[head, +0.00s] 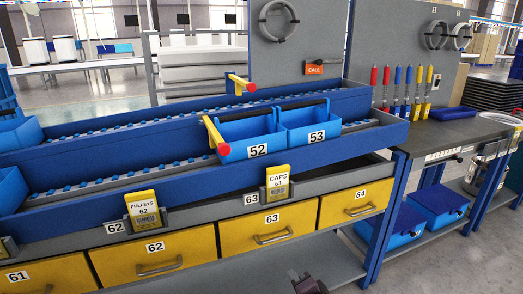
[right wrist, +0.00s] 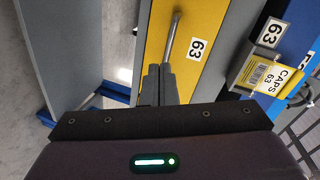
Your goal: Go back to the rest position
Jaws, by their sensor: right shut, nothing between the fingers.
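My right gripper (head: 308,284) shows at the bottom edge of the head view, in front of the lower grey shelf and below the yellow drawers. In the right wrist view its fingers (right wrist: 159,82) are together, with nothing between them. They point toward the yellow drawer 63 (right wrist: 183,70), and their tips overlap the lower end of its handle (right wrist: 171,40) in the picture. I cannot tell the gap from this view; in the head view the gripper looks apart from the handle (head: 272,238). My left gripper is not in view.
Blue bins 52 (head: 256,152) and 53 (head: 316,137) stand on the blue roller rack (head: 185,172). Yellow drawers 62 (head: 155,258) and 64 (head: 354,200) flank drawer 63; all look shut. A grey workbench (head: 450,137) with blue bins beneath stands at right. Open floor shows at lower right.

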